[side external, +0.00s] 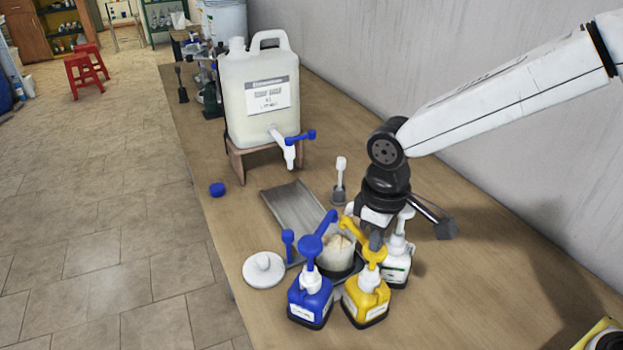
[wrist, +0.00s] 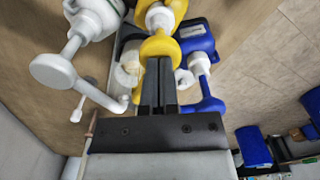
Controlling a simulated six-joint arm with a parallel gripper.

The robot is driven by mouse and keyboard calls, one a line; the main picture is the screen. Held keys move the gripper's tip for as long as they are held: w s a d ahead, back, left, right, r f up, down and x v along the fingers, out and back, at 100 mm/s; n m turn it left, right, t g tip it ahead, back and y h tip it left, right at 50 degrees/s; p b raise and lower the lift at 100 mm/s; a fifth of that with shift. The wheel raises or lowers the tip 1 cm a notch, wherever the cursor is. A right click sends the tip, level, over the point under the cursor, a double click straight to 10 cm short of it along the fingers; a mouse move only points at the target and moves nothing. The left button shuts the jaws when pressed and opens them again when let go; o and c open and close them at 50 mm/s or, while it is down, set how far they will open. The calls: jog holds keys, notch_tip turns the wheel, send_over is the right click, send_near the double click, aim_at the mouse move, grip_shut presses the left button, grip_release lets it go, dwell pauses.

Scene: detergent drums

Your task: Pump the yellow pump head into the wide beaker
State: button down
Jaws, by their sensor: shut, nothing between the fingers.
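The yellow pump bottle (side external: 367,298) stands upright at the front of the bench. Its yellow pump head (side external: 374,254) has a spout reaching up-left over the wide beaker (side external: 333,262), which holds pale, cream-coloured contents. My gripper (side external: 375,243) is shut and empty, pointing down, with its fingertips at the top of the yellow pump head. In the wrist view the fingertips (wrist: 158,62) overlap the edge of the yellow pump head (wrist: 160,46); I cannot tell whether they touch it. My fingers hide part of the pump head and the spout in the wrist view.
A blue pump bottle (side external: 310,300) stands close on the left, and a white pump bottle (side external: 396,268) close on the right behind. A white lid (side external: 263,270), a grey tray (side external: 295,210) and a large jug (side external: 262,95) on a stand are farther left and back. The right bench is mostly clear.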

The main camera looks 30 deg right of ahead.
jog(key=shift+f, duration=1.2)
jog(key=shift+r, duration=3.15)
jog(key=shift+r, duration=2.95)
jog(key=shift+d, duration=0.1)
jog(key=s+d+f+m+t, duration=0.1)
jog(key=s+d+f+m, duration=0.2)
jog(key=d+f, duration=0.3)
jog(key=s+d+f+m+t, duration=0.1)
jog(key=s+d+f+m, duration=0.2)
jog(key=d+f, duration=0.4)
jog(key=s+d, duration=0.1)
jog(key=d, duration=0.4)
jog(key=shift+d+t, duration=0.15)
jog(key=shift+t, duration=0.15)
